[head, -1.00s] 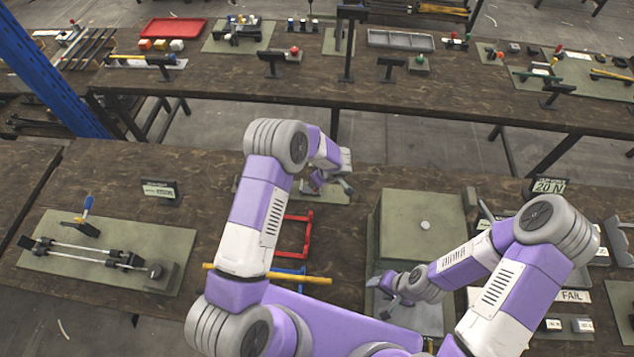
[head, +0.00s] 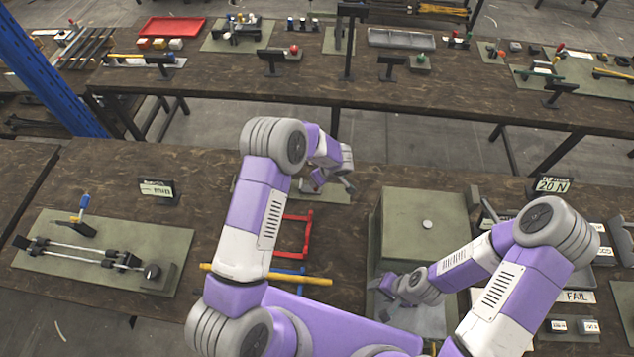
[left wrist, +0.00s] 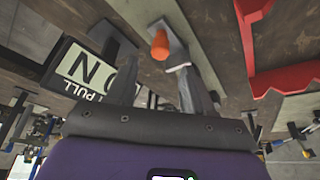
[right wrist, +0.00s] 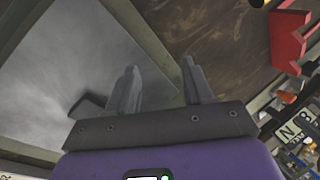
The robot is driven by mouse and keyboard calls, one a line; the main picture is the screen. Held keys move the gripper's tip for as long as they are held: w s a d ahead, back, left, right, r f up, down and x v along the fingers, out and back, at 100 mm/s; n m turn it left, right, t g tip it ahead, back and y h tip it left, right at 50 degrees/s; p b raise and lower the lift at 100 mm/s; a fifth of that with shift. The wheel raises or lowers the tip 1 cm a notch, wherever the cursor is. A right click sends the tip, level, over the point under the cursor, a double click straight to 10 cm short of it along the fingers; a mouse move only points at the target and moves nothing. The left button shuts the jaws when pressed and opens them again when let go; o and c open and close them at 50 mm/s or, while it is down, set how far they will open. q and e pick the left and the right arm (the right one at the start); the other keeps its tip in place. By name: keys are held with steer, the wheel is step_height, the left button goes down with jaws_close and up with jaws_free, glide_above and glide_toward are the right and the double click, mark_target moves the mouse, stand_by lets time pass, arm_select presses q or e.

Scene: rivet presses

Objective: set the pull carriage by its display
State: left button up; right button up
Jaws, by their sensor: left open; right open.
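A rig with two parallel rods (head: 80,250) lies on a green mat (head: 60,275) at the left of the near bench in the head view. A dark block (head: 122,260), perhaps the carriage, sits at the rods' right end. A small dark display (head: 157,191) stands behind the mat; its digits are too small to read. My left gripper (head: 343,180) is open near a small mat (head: 335,196) at mid bench, away from the rig. In the left wrist view, an orange-tipped part (left wrist: 160,45) shows beyond its fingers. My right gripper (head: 382,284) is open over a grey plate.
A green box (head: 420,222) stands right of centre. A red frame (head: 293,238), a blue frame (head: 290,272) and a yellow rod (head: 308,278) lie near my left arm. A 20 N display (head: 551,186) stands at right. Bare bench lies between the rig and my left arm.

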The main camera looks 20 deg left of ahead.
arm_select(q)
steer(key=x, duration=0.5)
steer(key=shift+f, duration=0.15)
jaws_close()
